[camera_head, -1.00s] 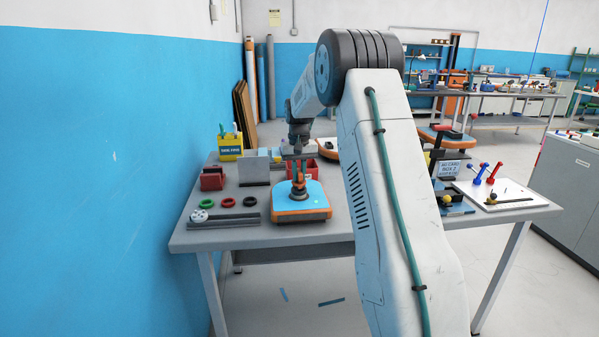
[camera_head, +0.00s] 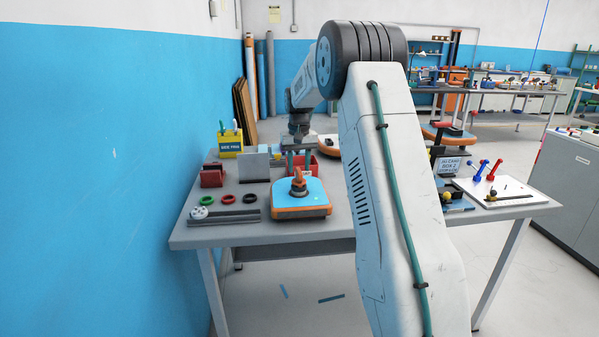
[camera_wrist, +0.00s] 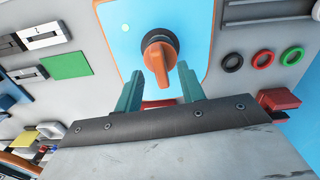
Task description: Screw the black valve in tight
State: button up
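An orange-and-blue inflatable board (camera_head: 314,199) lies on the grey table; its blue top also shows in the wrist view (camera_wrist: 118,38). The black valve (camera_wrist: 171,36) sits in this top, mostly covered by an orange piece with a raised grip (camera_wrist: 158,58), which also shows in the head view (camera_head: 298,183). I cannot tell how deep the valve sits. My gripper (camera_wrist: 161,69) is open and empty, with its two teal fingers apart; in the head view it is above and behind the orange piece (camera_head: 298,166), clear of it.
Green (camera_head: 207,200), red (camera_head: 228,199) and black (camera_head: 250,201) rings lie left of the board. A white panel with coloured handles (camera_head: 511,188) lies at the right.

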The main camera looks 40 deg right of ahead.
aim_at(299, 170)
jog(key=shift+r, duration=2.4)
jog(key=shift+f, duration=3.85)
jog(key=shift+c, duration=0.2)
grip_shut()
jog(key=shift+m, duration=0.7)
jog(key=shift+r, duration=2.55)
